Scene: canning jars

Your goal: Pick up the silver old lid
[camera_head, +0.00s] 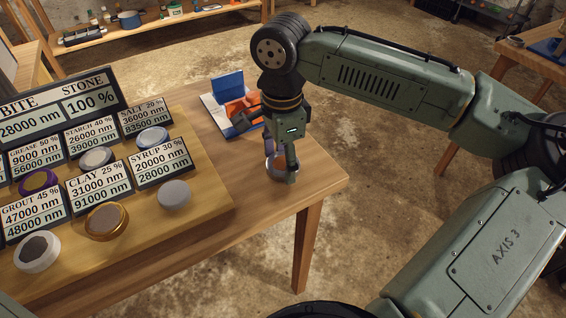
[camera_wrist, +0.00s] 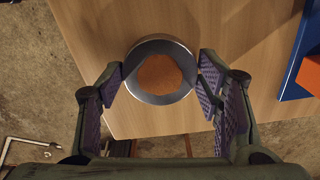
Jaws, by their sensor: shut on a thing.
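The silver old lid (camera_wrist: 160,46) is a round silver ring with a rusty orange-brown middle, seen in the wrist view near the table's corner. My gripper (camera_wrist: 160,76) has one finger pad on its left and one on its right, shut on its rim. In the head view my gripper (camera_head: 283,174) points down at the right end of the table, and part of the lid (camera_head: 269,168) shows beside the fingers. The rest of it is hidden by my fingers. I cannot tell whether it still touches the tabletop.
A wooden board (camera_head: 215,208) on the left carries labelled cards and several lids, including a grey one (camera_head: 174,195) and a copper-rimmed one (camera_head: 106,221). A blue and orange item on a white base (camera_head: 216,107) stands behind my gripper. The table's front corner (camera_head: 345,183) is close.

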